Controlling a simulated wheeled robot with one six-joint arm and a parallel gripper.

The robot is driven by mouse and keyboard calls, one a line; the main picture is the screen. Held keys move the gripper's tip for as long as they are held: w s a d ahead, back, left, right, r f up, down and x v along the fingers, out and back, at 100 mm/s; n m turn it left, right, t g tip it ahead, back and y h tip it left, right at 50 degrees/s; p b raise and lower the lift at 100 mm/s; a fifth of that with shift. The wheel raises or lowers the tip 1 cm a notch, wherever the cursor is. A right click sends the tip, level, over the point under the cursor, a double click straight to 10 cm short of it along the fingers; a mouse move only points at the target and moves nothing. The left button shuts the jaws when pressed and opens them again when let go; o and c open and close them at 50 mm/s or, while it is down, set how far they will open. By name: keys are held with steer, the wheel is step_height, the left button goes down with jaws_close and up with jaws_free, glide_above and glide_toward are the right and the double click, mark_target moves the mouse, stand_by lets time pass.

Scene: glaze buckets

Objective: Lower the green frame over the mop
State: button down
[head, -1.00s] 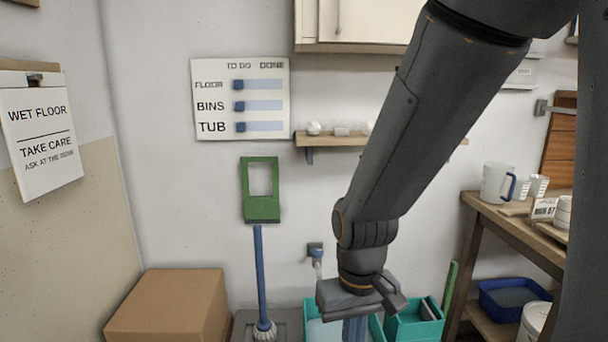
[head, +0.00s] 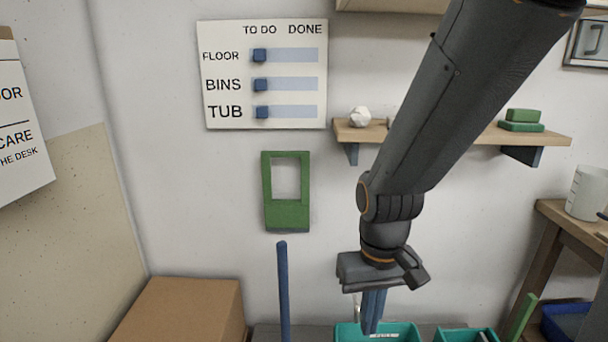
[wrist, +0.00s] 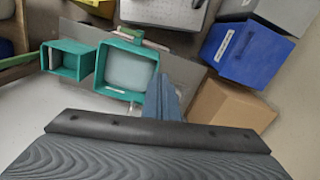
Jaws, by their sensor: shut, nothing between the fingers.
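The green frame (head: 286,217) is up against the white wall, upright, with a rectangular opening in its upper part. The blue handle of the mop (head: 284,292) stands below it. The handle's top is just under the frame's lower edge in the picture, with a small gap, so the frame is not around it. The mop's head is cut off by the bottom of the head view. My gripper (head: 373,312) is to the right of the handle and lower than the frame, pointing down, its blue fingers shut and empty. The fingers also show in the wrist view (wrist: 162,100).
A large teal tub (wrist: 103,70) and a smaller teal tub (wrist: 47,58) are below my gripper. A cardboard box (head: 190,300) stands at left. A shelf (head: 455,134) and a TO DO/DONE board (head: 222,112) are on the wall. The wall around the frame is clear.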

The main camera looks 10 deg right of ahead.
steer(key=shift+w+a, duration=0.1)
steer(key=shift+w, duration=0.05)
steer(key=shift+w, duration=0.1)
steer(key=w+a+r+m+y+b, duration=0.15)
steer(key=w+y, duration=0.35)
steer(key=w, duration=0.6)
steer(key=w+a+f+m+y+b, duration=0.1)
steer(key=w+a+m+y, duration=0.3)
steer(key=w, duration=0.7)
steer(key=w+d+r+t+y, duration=0.2)
steer(key=w+d+t, duration=0.1)
steer(key=w, duration=0.3)
steer(key=w+d+r+t+y+b, duration=0.1)
steer(key=w+d+r+t+y, duration=0.1)
steer(key=w+d, duration=0.4)
steer(key=w+d+r+t+y, duration=0.2)
steer(key=w+d+r+t, duration=0.1)
steer(key=w+d+t, duration=0.1)
steer(key=shift+w+d+r+m+y+b, duration=0.15)
steer(key=shift+w+d, duration=0.25)
steer(key=shift+w, duration=0.3)
steer(key=shift+w+d+r+m+y+b, duration=0.15)
steer(key=shift+w+d, duration=0.2)
steer(key=shift+w, duration=0.35)
